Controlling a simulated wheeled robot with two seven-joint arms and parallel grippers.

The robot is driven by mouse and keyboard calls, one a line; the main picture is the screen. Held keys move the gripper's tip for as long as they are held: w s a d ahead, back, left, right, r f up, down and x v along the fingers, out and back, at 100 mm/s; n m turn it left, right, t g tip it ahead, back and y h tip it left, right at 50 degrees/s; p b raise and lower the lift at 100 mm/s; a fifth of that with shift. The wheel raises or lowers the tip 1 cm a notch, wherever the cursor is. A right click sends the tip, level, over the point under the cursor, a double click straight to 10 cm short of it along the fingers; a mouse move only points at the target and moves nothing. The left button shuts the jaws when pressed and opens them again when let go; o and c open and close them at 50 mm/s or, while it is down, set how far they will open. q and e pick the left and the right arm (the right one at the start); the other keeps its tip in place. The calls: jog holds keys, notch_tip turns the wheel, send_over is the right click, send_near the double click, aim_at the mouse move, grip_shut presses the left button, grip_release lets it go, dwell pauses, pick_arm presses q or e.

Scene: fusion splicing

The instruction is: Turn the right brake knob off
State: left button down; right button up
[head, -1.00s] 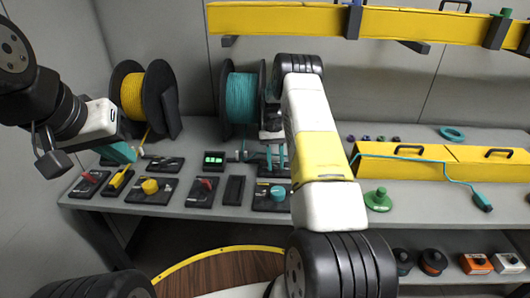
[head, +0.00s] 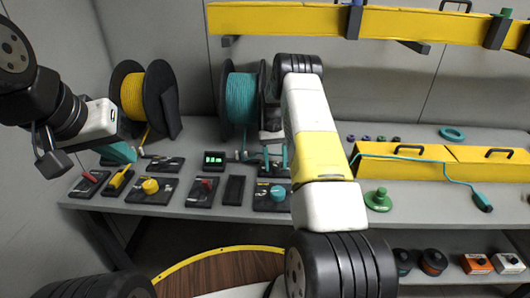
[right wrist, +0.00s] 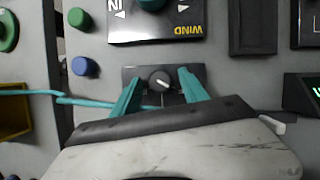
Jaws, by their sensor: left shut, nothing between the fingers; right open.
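The right brake knob (right wrist: 160,82) is a small dark round knob with a white mark on a black plate (right wrist: 133,74) in the right wrist view. My right gripper (right wrist: 161,88) is open, with one teal finger on each side of this knob. I cannot tell whether the fingers touch it. In the head view my right gripper (head: 276,160) points down over the same plate, and the knob is too small to make out there. My left gripper (head: 122,153) is shut and empty, above the back left of the bench.
A panel marked WIND with a teal knob (head: 278,192) lies just in front of the plate. A teal spool (head: 242,98) stands behind my right gripper, a yellow spool (head: 132,98) further left. A teal cable (right wrist: 85,101) runs close to the right fingers.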

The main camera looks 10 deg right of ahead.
jog(key=v, duration=0.7)
jog(key=shift+w+r, duration=0.2)
jog(key=shift+r, duration=0.2)
notch_tip(320, 180, up, 12)
jog(key=t, duration=0.2)
send_over(272, 170)
jog(key=w, duration=0.1)
jog(key=s+a+r+n+t, duration=0.1)
jog(key=s+a+r+t, duration=0.2)
jog(key=s+r, duration=0.75)
jog(key=s+a+r+t+y, duration=0.1)
jog(key=s+a+r+t, duration=0.1)
jog(key=s, duration=0.9)
jog(key=s+a+r+n+t+y, duration=0.1)
jog(key=s+a+r+t, duration=0.1)
jog(key=s, duration=0.8)
jog(key=shift+s+a+t, duration=0.35)
jog(key=shift+a+t, duration=0.25)
jog(key=shift+t, duration=0.3)
